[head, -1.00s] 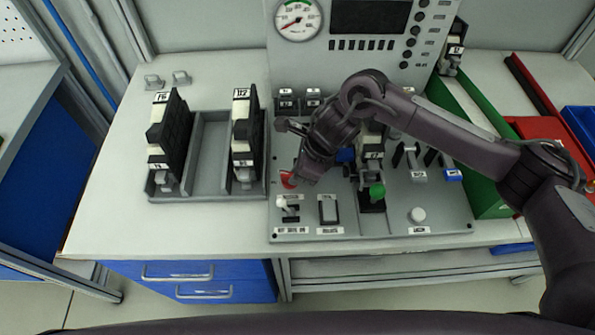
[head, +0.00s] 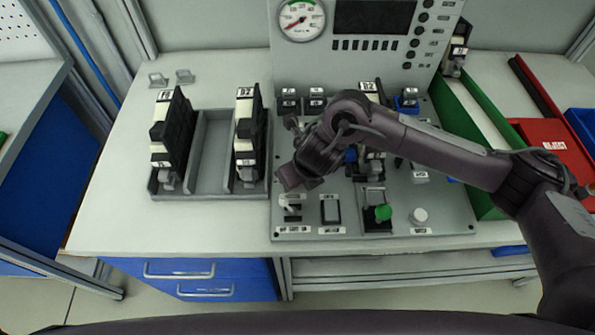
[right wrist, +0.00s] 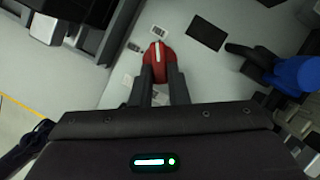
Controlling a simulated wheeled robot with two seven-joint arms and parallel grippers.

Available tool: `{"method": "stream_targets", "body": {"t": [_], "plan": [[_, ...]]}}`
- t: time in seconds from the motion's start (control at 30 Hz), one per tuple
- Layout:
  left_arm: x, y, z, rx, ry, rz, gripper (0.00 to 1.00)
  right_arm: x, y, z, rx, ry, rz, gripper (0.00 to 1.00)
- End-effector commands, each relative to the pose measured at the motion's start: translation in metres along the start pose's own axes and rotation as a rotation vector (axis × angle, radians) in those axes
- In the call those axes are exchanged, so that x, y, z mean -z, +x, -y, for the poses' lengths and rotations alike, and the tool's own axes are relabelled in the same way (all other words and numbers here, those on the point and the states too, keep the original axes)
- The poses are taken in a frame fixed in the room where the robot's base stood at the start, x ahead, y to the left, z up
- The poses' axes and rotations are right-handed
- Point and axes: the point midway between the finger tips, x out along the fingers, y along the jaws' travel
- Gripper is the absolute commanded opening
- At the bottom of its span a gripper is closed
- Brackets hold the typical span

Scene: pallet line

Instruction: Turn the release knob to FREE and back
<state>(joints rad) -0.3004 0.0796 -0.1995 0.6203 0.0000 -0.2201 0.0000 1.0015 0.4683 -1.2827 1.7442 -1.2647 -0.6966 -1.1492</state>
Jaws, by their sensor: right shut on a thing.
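The release knob (right wrist: 158,54) is red with a pale pointer stripe. In the right wrist view it sits on the grey panel between my fingertips, with small white labels around it. My right gripper (right wrist: 163,78) is shut on the knob. In the head view my right gripper (head: 287,181) is at the left side of the control panel (head: 400,230) and hides the knob. The label wording around the knob is too small to read. My left gripper is not in view.
A grey rack (head: 210,185) with black modules stands left. A red reject bin (head: 540,135) is at right.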

Motion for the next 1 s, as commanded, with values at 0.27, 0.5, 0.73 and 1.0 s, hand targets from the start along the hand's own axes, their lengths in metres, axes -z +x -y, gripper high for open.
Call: {"method": "stream_targets", "body": {"t": [0.27,0.5,0.73,1.0], "plan": [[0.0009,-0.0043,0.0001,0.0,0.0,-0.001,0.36,-0.0022,-0.0012,-0.0008,0.024,0.057,0.004,0.0],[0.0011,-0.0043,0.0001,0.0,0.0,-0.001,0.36,-0.0021,-0.0009,-0.0006,0.027,0.064,0.004,0.0],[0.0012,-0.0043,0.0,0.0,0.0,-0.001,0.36,-0.0022,-0.0009,-0.0005,0.026,0.064,0.004,0.21],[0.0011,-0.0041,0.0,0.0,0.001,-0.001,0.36,-0.001,-0.0003,-0.0008,0.026,0.062,0.002,0.36]]}}
